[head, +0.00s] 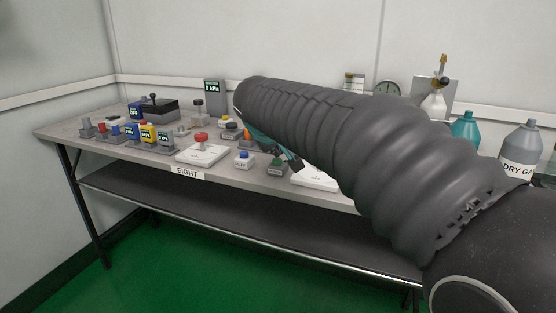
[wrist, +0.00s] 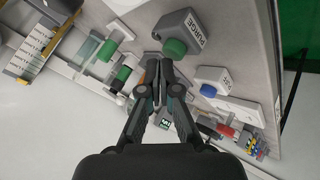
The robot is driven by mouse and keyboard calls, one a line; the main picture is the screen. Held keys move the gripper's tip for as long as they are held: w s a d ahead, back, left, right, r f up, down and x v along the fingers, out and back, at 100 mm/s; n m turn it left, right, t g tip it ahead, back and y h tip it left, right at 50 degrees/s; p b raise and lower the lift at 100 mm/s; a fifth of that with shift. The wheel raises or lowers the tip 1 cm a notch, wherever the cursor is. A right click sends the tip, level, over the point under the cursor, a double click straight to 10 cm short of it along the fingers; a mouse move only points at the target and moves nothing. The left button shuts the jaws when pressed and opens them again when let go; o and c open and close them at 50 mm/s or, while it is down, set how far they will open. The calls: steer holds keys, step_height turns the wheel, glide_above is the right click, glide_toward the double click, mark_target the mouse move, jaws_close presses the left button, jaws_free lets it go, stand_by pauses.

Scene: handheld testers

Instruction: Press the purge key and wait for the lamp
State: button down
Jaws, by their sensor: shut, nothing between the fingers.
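The purge key is a grey box (wrist: 184,28) marked PURGE with a round green button (wrist: 175,47), seen in the wrist view just beyond my fingertips. In the head view a grey box with a green top (head: 277,165), apparently the same key, sits near the bench's front edge. My gripper (wrist: 160,72) is shut and empty, its tips close beside the green button; I cannot tell whether they touch it. In the head view my gripper (head: 294,163) is low over the bench, right of that box, partly hidden by my arm. I cannot make out which thing is the lamp.
A blue-button box (head: 244,160) and a red button on a white base (head: 201,150) stand to the left. Several small testers (head: 147,134) and a black lever box (head: 154,108) are farther left. A grey DRY GAS bottle (head: 521,146) stands at right. My arm hides the bench's middle.

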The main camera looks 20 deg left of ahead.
mark_target(277, 160)
steer(key=shift+f+b, duration=0.4)
steer(key=shift+f, duration=0.05)
stand_by(0.5)
stand_by(0.3)
steer(key=shift+r+p, duration=0.75)
steer(key=shift+r, duration=0.15)
step_height(277, 160, up, 5)
steer(key=p, duration=0.4)
steer(key=shift+d, duration=0.1)
stand_by(0.5)
